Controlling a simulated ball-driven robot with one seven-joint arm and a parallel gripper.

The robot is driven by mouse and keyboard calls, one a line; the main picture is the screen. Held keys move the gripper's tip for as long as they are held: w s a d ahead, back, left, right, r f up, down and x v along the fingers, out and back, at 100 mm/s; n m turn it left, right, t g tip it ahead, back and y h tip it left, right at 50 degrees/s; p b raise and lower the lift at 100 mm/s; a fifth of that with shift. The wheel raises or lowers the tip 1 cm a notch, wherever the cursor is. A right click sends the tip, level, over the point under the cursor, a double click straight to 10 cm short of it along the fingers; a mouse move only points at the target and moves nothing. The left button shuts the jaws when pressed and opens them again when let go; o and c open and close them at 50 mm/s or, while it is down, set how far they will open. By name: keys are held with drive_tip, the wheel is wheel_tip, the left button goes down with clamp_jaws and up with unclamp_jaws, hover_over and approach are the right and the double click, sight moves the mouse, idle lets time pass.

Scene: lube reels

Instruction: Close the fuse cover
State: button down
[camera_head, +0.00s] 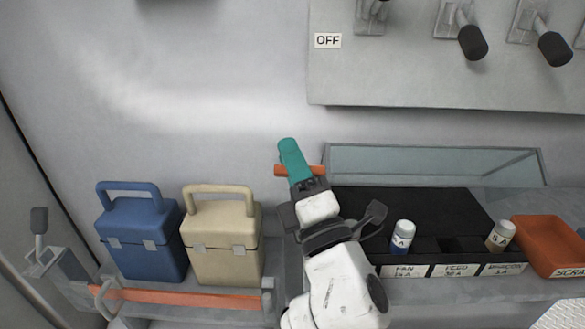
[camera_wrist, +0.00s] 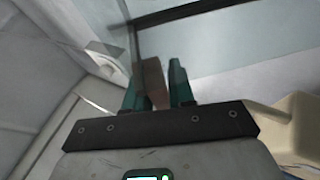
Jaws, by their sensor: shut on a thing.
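The fuse cover (camera_head: 435,165) is a clear glass-like pane with a grey frame. It stands raised along the back of the black fuse box (camera_head: 400,208), so the box is open. My gripper (camera_head: 291,160) is at the cover's left end, its teal fingers shut on an orange handle bar (camera_head: 315,170). In the wrist view, the fingers (camera_wrist: 157,82) have the brownish-orange handle (camera_wrist: 152,80) between them, with the pane (camera_wrist: 235,35) beyond. A blue-marked fuse (camera_head: 402,238) stands over the FAN label and a tan one (camera_head: 500,237) over BEACON. My arm hides the box's left end.
A blue case (camera_head: 142,240) and a beige case (camera_head: 222,245) stand left of my arm. An orange scrap tray (camera_head: 550,245) is right of the box. A lever panel (camera_head: 430,85) with an OFF label hangs above. An orange-red bar (camera_head: 180,298) runs along the front left.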

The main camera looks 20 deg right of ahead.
drive_tip(key=shift+s+a+f+t+y+b, duration=0.2)
drive_tip(key=shift+s+f+t+y+b, duration=0.15)
drive_tip(key=shift+f+b, duration=0.3)
drive_tip(key=shift+s+a+n+b, duration=0.2)
drive_tip(key=shift+s+n+b, duration=0.1)
drive_tip(key=shift+s+b, duration=0.25)
drive_tip(key=s+f+b, duration=0.1)
drive_tip(key=s+a+f+b, duration=0.1)
drive_tip(key=shift+s+f, duration=0.1)
drive_tip(key=shift+s, duration=0.3)
drive_tip(key=shift+s+a+f+b, duration=0.15)
drive_tip(key=shift+s+f+b, duration=0.3)
drive_tip(key=shift+f+b, duration=0.15)
drive_tip(key=shift+s+a+f+b, duration=0.15)
drive_tip(key=shift+s+f+b, duration=0.3)
drive_tip(key=shift+b, duration=0.15)
drive_tip(key=c, duration=1.1)
unclamp_jaws()
drive_tip(key=shift+s+a, duration=0.1)
drive_tip(key=shift+s, duration=0.1)
drive_tip(key=shift+w+d+f, duration=0.1)
drive_tip(key=shift+w+d, duration=0.05)
drive_tip(key=shift+d, duration=0.05)
